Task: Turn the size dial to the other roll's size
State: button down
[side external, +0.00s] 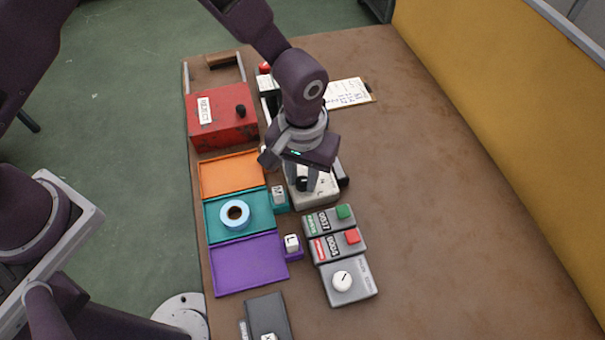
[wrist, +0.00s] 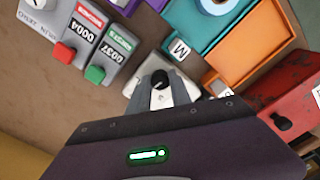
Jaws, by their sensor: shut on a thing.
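A pale box (side external: 322,196) with a black knob (side external: 302,184), which looks like the size dial, stands near the middle of the table. My gripper (side external: 307,180) is over it, pointing down. In the wrist view the fingers of my gripper (wrist: 160,93) are on both sides of the black knob (wrist: 160,78), shut on it. The knob's setting and any size marks are hidden or too small to read. One light blue roll (side external: 224,217) lies in the teal tray (side external: 211,233). It shows partly in the wrist view (wrist: 213,5).
Orange (side external: 231,175) and purple (side external: 247,264) trays flank the teal one. Blocks marked M (side external: 278,193) and L (side external: 292,242) sit beside them. A red box (side external: 222,121), two counters with green (side external: 344,212) and red (side external: 352,236) buttons, and a white-knob box (side external: 347,285) stand close. The right side is clear.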

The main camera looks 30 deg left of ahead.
aim_at(302, 181)
jog(key=m, duration=0.6)
jog(key=shift+m, duration=0.4)
dwell(0.4)
jog(key=c, duration=1.2)
grip_release()
jog(key=shift+o, duration=0.2)
notch_tip(302, 181, up, 7)
jog(key=shift+r, duration=0.1)
jog(key=shift+a+r, duration=0.1)
